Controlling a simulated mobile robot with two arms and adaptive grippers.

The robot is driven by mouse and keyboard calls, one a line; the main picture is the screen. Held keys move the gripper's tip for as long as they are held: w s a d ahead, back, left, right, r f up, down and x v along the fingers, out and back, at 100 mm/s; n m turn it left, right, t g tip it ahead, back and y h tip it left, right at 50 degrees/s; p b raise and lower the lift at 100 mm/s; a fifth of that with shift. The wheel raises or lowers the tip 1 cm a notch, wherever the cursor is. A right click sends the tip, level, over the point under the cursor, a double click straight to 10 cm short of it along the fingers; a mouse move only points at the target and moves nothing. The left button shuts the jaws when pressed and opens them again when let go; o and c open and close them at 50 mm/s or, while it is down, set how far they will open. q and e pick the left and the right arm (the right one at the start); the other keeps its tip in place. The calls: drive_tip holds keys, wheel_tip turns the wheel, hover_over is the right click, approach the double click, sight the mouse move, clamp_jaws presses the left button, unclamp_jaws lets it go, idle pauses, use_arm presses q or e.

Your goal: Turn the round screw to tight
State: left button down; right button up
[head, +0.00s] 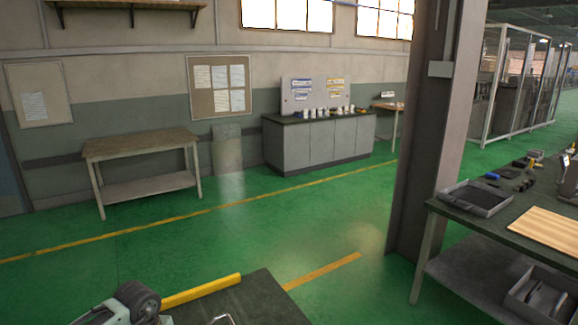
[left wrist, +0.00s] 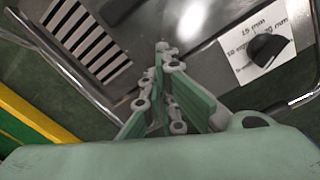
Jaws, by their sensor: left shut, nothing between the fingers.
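My left gripper (left wrist: 163,48) is shut with nothing between its green-padded fingers in the left wrist view. Its fingertips are in front of a dark grey metal surface (left wrist: 185,30). A white label (left wrist: 250,70) with "15 mm" and other size marks is to the right of the fingertips, apart from them. A dark half-round part (left wrist: 270,48) sits on the label; I cannot tell whether it is the round screw. No other part is clearly the screw. In the head view the left gripper's fingers are not seen, and my right gripper is not in view.
A striped black and white panel (left wrist: 88,40) is left of the fingers. A dark bench top (head: 245,305) is at the bottom of the head view. A pillar (head: 432,130) and a workbench with a grey tray (head: 475,198) stand right. Green floor (head: 230,225) is clear beyond.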

use_arm(q)
drive_tip(key=shift+s+d+f, duration=0.15)
drive_tip(key=shift+s+f, duration=0.15)
drive_tip(key=shift+f, duration=0.1)
drive_tip(key=shift+s+a, duration=0.1)
drive_tip(key=shift+a, duration=0.1)
idle(0.4)
drive_tip(key=shift+s+f, duration=0.1)
drive_tip(key=shift+s+b, duration=0.3)
drive_tip(key=shift+b, duration=0.45)
drive_tip(key=shift+s+a, duration=0.1)
drive_tip(key=shift+a+b, duration=0.1)
drive_tip(key=shift+b, duration=0.3)
drive_tip(key=shift+s, duration=0.1)
drive_tip(key=shift+d, duration=0.2)
